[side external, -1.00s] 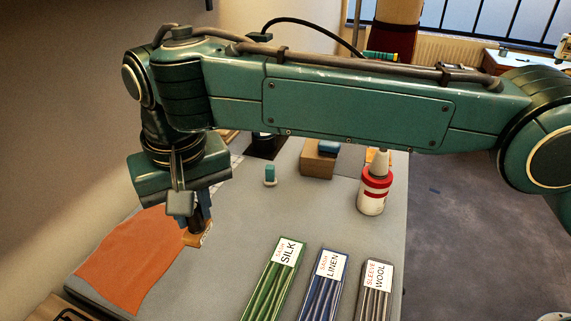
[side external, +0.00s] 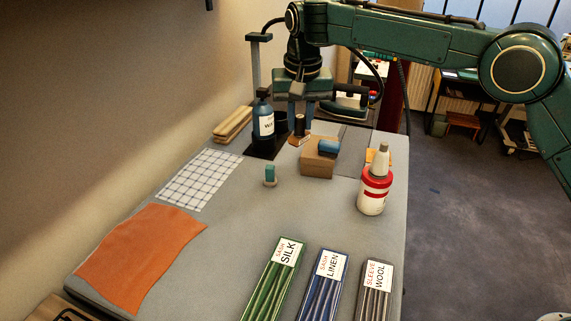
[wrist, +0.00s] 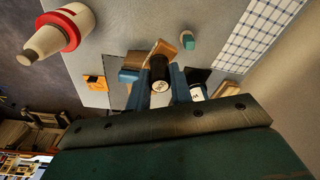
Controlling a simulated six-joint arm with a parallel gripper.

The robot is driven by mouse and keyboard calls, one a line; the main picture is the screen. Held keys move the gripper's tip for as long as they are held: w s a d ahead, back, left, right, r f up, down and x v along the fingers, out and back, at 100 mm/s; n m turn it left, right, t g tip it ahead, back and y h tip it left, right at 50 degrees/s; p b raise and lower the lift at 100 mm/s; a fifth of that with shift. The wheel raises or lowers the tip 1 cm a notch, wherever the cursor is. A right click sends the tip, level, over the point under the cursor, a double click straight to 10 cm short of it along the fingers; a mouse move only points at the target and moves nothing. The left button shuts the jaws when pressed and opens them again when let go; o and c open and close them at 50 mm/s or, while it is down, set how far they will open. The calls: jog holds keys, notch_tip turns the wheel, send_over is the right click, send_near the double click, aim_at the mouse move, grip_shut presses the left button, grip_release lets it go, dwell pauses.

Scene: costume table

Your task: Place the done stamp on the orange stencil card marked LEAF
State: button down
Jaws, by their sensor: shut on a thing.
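My gripper (side external: 300,122) is shut on a stamp (side external: 299,127) with a dark round handle and a wooden base. It holds the stamp upright at the far part of the table, left of the cardboard block. In the wrist view, the stamp (wrist: 159,70) sits between the fingers of my gripper (wrist: 162,80). The orange stencil card (wrist: 96,82) lies apart from the stamp and bears a small dark mark. In the side view, the card (side external: 371,158) is partly hidden behind the white and red bottle. Its word cannot be read.
The white and red bottle (side external: 374,192) stands before the card. A cardboard block (side external: 317,167) carries a blue object (side external: 329,147). A blue bottle (side external: 263,122) stands left of my gripper. A small teal-topped piece (side external: 270,174), checked sheet (side external: 201,178) and orange cloth (side external: 140,255) lie nearer.

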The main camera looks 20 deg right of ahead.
jog(key=w+d+m, duration=0.3)
jog(key=d+m, duration=0.2)
jog(key=d, duration=2.3)
jog(key=shift+h, duration=0.3)
jog(key=shift+s+a+f, duration=0.1)
jog(key=shift+f, duration=3.15)
jog(key=shift+s+a+f, duration=0.1)
jog(key=shift+f, duration=3.15)
jog(key=shift+f, duration=0.15)
jog(key=c, duration=1.3)
grip_release()
jog(key=shift+o, duration=0.2)
